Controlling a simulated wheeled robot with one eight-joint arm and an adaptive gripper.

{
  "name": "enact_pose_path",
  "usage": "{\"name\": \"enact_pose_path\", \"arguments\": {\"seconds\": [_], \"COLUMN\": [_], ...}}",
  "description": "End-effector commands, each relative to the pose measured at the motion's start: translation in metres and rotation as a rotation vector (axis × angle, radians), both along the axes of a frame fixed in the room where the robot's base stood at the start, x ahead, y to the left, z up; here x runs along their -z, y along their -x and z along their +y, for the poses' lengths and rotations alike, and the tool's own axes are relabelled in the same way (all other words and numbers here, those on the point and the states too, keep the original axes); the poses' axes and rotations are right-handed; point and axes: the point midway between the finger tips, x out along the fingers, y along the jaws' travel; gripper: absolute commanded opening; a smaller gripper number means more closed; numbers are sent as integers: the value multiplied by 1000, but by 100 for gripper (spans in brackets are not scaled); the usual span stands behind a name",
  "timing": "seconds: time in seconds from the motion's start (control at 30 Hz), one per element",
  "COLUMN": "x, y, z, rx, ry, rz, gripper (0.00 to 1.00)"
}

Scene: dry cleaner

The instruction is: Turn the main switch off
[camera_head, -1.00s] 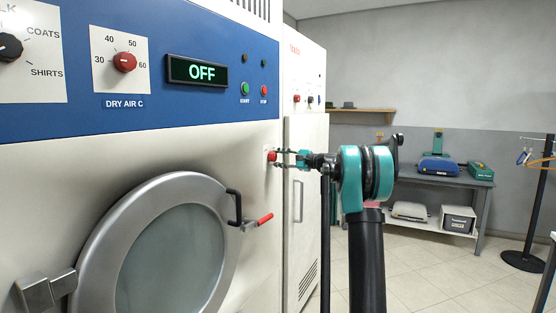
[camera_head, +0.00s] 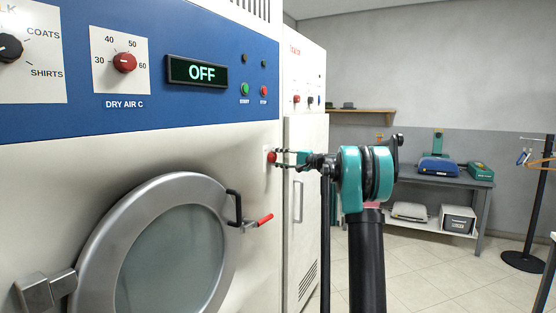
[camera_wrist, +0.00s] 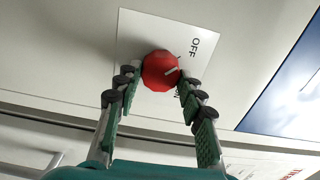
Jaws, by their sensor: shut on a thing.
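The main switch is a red round knob (camera_wrist: 160,72) with a white pointer mark, on a white plate (camera_wrist: 135,35) on the machine's front. The plate reads OFF at one side; a second label is mostly hidden by a finger. The pointer lies between the two labels, as far as I can tell. My gripper (camera_wrist: 154,80) is shut on the knob, with one finger at each side. In the head view the knob (camera_head: 272,157) sits at the right edge of the machine, with my gripper (camera_head: 279,157) reaching it from the right. The display (camera_head: 197,71) reads OFF.
The round door (camera_head: 165,260) with its red-tipped handle (camera_head: 265,219) is below left of my gripper. A tall white cabinet (camera_head: 307,190) stands behind my arm. A grey bench (camera_head: 470,182) is at the back right. Tiled floor lies open between.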

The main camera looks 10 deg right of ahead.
Motion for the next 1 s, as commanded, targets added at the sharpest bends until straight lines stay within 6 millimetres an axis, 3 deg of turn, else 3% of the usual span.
{"name": "enact_pose_path", "arguments": {"seconds": [0.33, 0.37, 0.53, 0.83, 1.0], "x": [1, 1, 1, 1, 0], "y": [1, 1, 0, 1, 9], "z": [0, 0, 0, -1, -14], "rx": [-2, -2, -1, 0, 2], "ry": [5, 5, 3, 2, 2], "rz": [-1, -1, -1, -1, -1], "gripper": [10, 40, 60, 60, 60]}}
